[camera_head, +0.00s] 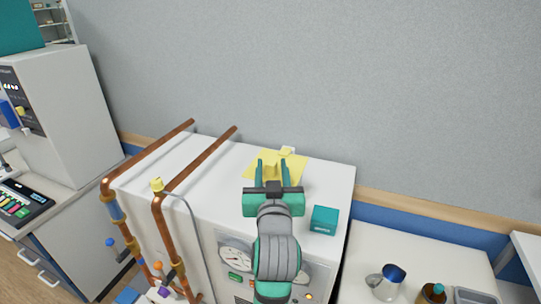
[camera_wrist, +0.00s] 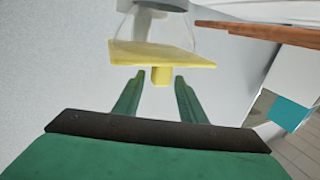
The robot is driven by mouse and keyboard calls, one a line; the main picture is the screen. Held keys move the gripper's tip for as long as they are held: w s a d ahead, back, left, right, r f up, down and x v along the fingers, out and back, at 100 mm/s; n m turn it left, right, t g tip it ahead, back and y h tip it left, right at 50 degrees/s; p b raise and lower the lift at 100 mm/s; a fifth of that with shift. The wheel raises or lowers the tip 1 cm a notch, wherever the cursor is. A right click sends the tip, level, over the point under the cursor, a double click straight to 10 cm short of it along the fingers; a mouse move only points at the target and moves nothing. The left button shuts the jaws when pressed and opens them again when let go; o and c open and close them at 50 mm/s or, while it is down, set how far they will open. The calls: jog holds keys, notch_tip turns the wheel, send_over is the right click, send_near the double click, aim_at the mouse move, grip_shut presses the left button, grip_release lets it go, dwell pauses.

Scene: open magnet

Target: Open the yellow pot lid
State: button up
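The yellow lid (camera_head: 295,169) is a flat square plate on top of the white cabinet, near the wall. The wrist view shows the lid (camera_wrist: 165,54) edge-on, with a small yellow block-shaped knob (camera_wrist: 160,77) sticking out toward my gripper. My gripper (camera_head: 271,162) is over the near part of the lid. In the wrist view, its two green fingers are apart, one on each side of the knob, with gaps visible; how deep the knob sits between them is unclear. A clear, rounded outline shows beyond the lid; the pot itself is not clearly visible.
A teal box (camera_head: 324,220) stands on the cabinet (camera_head: 335,178) to the right of my gripper. Copper pipes (camera_head: 203,160) run along the cabinet's left side. The grey wall (camera_head: 330,75) is close behind the lid. A silver jug (camera_head: 386,283) stands on the lower right counter.

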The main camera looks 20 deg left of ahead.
jog(key=shift+x, duration=3)
grip_shut()
